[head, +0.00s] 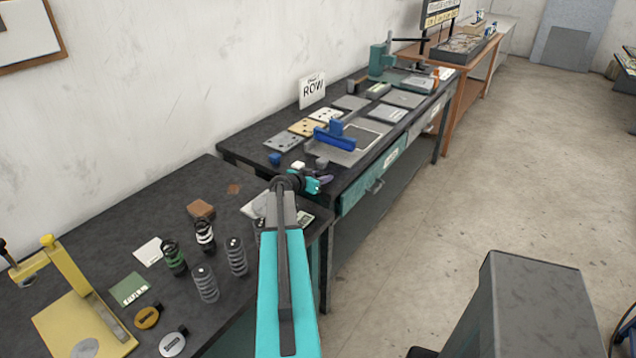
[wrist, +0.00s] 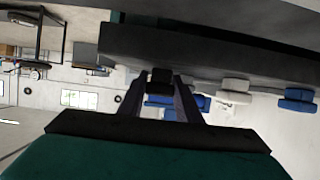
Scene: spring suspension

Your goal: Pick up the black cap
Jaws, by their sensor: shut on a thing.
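The black cap (wrist: 161,76) is a small dark block-like piece between my two fingertips in the wrist view. My gripper (wrist: 161,84) is shut on it, with one finger on each side. In the head view my gripper (head: 320,179) is over the near left end of the far bench, and a small dark cylinder (head: 322,162) shows just behind it. I cannot tell whether the cap touches the bench.
A white cap (head: 298,165) and a blue cap (head: 274,159) stand to the left on the bench (head: 238,148). A blue fixture (head: 334,137) is behind. Springs (head: 204,283) and a yellow press (head: 75,300) are on the near bench.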

